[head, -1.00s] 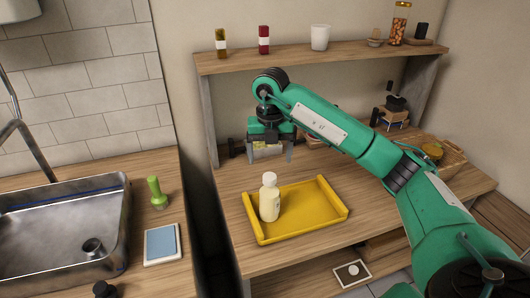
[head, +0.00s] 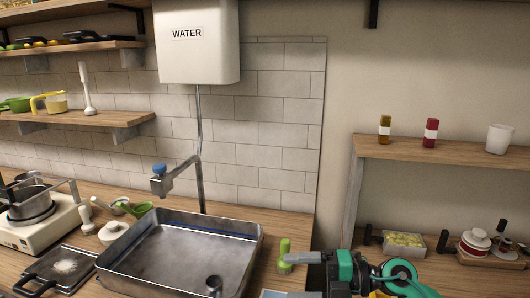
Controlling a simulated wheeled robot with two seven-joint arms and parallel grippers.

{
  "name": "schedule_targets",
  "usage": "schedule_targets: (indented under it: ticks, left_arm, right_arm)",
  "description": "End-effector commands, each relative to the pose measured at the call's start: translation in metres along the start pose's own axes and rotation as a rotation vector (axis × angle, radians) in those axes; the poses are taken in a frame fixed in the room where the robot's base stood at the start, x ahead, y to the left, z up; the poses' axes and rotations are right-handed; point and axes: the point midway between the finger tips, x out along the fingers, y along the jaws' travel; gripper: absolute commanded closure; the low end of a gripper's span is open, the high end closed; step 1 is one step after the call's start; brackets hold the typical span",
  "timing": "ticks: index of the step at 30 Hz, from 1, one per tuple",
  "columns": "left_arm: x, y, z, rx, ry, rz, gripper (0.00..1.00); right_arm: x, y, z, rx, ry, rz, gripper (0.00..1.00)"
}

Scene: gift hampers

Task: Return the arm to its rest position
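My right gripper (head: 303,274) is low in the head view, right of the sink, with its green-and-black body and arm cut by the bottom edge. One grey finger points left from the top side of its body, set wide, so it looks open; the other finger is mostly hidden at the frame edge. Nothing shows held in it. My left gripper is not in view.
A steel sink (head: 125,268) with a faucet (head: 175,178) stands left of the gripper, under a white water tank (head: 197,42). A stove with a pot (head: 32,202) is far left. A shelf (head: 440,150) with two small bottles and a white cup stands right, above several containers.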

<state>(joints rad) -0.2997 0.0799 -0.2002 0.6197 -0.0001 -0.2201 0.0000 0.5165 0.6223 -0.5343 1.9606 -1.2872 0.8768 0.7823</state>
Motion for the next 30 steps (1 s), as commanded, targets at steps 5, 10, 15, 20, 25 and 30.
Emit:
schedule_targets:
  ticks: [5,10,15,20,25,30]
  left_arm:
    - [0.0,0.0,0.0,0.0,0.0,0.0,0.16]
    - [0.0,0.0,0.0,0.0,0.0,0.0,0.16]
    - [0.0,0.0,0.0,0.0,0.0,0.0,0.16]
    - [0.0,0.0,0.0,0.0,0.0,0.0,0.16]
    - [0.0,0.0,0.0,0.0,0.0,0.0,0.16]
    - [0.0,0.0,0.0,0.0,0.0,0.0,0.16]
  right_arm:
    - [0.001,0.032,-0.008,0.119,-0.127,0.375,0.19]
    - [-0.025,0.042,0.004,0.289,-0.333,0.666,0.19]
    - [-0.066,0.018,0.021,0.511,-0.6,0.865,0.19]
    - [-0.104,-0.036,0.028,0.76,-0.882,0.95,0.19]
    - [-0.136,-0.115,0.011,1.059,-1.187,0.92,0.19]
    - [-0.155,-0.199,-0.039,1.375,-1.459,0.762,0.19]
